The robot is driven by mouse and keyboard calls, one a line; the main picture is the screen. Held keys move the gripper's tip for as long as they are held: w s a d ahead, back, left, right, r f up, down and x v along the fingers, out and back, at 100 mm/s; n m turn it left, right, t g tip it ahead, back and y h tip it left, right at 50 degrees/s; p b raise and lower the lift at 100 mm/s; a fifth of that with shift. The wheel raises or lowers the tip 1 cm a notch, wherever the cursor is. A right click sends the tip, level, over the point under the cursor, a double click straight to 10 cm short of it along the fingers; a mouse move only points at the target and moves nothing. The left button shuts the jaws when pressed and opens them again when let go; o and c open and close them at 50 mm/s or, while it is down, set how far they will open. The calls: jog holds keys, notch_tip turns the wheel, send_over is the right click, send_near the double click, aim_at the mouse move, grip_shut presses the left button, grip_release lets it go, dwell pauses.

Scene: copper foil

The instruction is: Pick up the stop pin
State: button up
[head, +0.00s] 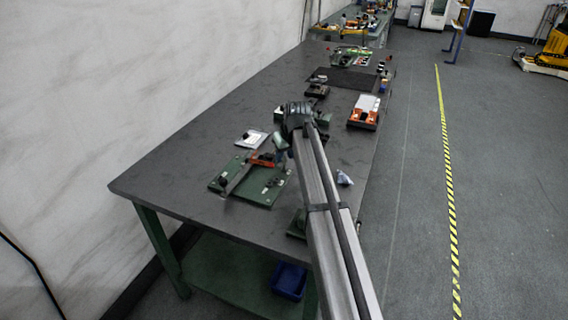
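I cannot make out the stop pin in the head view; it is too small to tell or hidden behind my arm. A green base plate (262,196) lies near the front of the dark workbench, with a grey bar and an orange part (263,159) on it. Several small dark pieces also sit on the plate. My arm reaches in from the lower right and bends down near the plate's far right corner. My gripper (287,169) seems to be over that side of the plate. Its fingers are too small to show whether they are open or hold anything.
The workbench (180,161) is clear at its left front. A white card-like item (251,138) lies behind the plate. An orange-and-white device (364,112) stands at the right edge. A small bluish item (344,178) lies right of my arm. More items stand farther back.

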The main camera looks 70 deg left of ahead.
aim_at(284, 164)
jog(key=shift+a+x, duration=0.15)
jog(key=shift+x, duration=1.15)
jog(key=shift+a+x, duration=0.15)
jog(key=shift+x, duration=1.2)
jog(key=shift+r, duration=0.15)
jog(key=shift+c, duration=0.4)
grip_shut()
